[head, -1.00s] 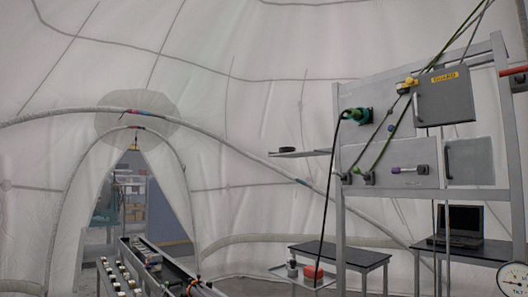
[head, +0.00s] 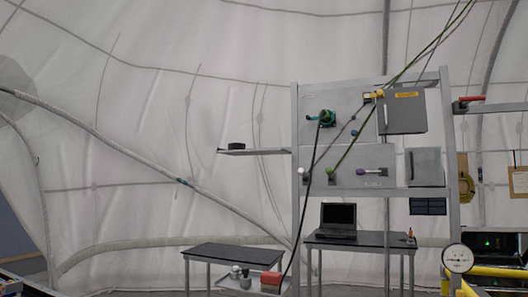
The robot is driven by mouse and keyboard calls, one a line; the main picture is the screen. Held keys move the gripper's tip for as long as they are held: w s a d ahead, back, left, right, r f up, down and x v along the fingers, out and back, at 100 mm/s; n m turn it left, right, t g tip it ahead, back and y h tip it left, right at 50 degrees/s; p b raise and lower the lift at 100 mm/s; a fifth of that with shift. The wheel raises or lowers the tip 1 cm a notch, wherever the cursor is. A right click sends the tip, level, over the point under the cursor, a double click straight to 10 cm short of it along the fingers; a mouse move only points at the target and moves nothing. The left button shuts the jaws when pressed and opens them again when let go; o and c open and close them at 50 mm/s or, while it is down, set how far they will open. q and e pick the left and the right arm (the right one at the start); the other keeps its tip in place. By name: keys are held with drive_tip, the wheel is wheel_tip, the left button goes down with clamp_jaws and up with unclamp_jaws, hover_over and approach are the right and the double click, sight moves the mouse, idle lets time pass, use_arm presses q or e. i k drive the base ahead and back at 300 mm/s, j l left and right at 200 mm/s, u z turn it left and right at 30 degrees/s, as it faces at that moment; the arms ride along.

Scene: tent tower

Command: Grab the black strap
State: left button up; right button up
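A small dark item (head: 236,146) lies on a thin side shelf (head: 254,152) left of the metal rack; it is too small to tell whether it is the black strap. A long black cable (head: 307,190) hangs from a green connector (head: 327,118) on the rack's upper panel down towards the lower tray. No other thing can be clearly made out as a black strap. Neither of my grippers is in view.
The metal rack (head: 296,200) carries grey boxes and green cables. A black table (head: 232,256) and another with a laptop (head: 338,219) stand below. A low tray (head: 252,284) holds a red block (head: 270,281). A round gauge (head: 457,258) and yellow rails (head: 490,271) are at lower right.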

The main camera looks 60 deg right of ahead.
sight(233, 146)
drive_tip(key=i+z, duration=0.25)
drive_tip(key=z, duration=0.2)
drive_tip(key=i+z, duration=0.25)
drive_tip(key=z, duration=0.25)
drive_tip(key=i+j+z, duration=0.1)
drive_tip(key=z, duration=0.35)
drive_tip(key=i+j+z, duration=0.25)
drive_tip(key=z, duration=0.2)
drive_tip(key=i, duration=0.05)
